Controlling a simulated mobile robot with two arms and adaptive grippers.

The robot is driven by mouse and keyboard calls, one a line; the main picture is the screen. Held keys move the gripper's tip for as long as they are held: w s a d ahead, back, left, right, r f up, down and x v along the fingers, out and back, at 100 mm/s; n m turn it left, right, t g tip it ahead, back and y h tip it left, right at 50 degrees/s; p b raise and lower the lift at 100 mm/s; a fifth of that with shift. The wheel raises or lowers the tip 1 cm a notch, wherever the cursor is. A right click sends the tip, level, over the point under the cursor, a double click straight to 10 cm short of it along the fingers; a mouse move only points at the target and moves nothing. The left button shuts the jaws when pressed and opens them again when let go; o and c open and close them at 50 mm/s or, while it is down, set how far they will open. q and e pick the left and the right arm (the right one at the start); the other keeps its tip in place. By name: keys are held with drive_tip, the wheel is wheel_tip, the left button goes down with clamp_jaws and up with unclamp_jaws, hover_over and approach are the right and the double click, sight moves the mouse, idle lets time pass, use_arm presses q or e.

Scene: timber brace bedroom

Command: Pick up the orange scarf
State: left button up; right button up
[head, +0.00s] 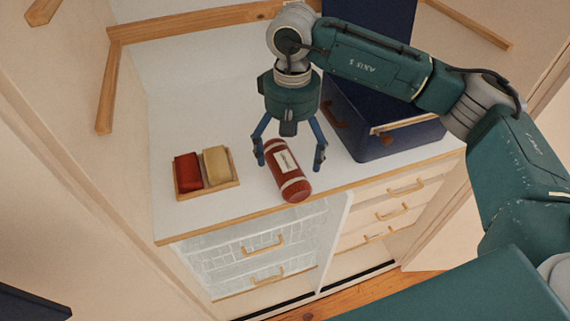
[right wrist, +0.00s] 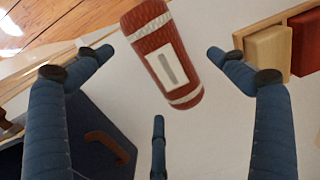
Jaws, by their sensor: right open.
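The orange scarf (head: 283,172) appears as a rust-red roll with pale bands and a white label. It lies on the white top of the dresser (head: 220,213), near the front edge. My right gripper (head: 290,163) is open and empty, pointing down over the scarf's far end, with blue fingers on either side. In the right wrist view the scarf (right wrist: 163,55) lies at the top centre, beyond the spread fingers (right wrist: 160,85), with no contact visible. My left gripper is not in view.
A wooden tray (head: 207,192) with a red block (head: 187,172) and a tan block (head: 217,166) stands left of the scarf. A dark blue open case (head: 375,145) with brown handles stands close on the right. The dresser's front has drawers with wooden handles (head: 264,245).

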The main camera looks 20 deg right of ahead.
sight(290, 160)
wheel_tip(290, 160, down, 4)
drive_tip(key=shift+d+p, duration=0.1)
drive_tip(key=shift+p, duration=0.9)
drive_tip(key=shift+w+f, duration=0.1)
drive_tip(key=shift+c, duration=0.6)
drive_tip(key=c, duration=1.2)
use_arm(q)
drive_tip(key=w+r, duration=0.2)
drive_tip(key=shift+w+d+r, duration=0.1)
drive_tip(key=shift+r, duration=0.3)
use_arm(e)
drive_tip(key=shift+c, duration=0.2)
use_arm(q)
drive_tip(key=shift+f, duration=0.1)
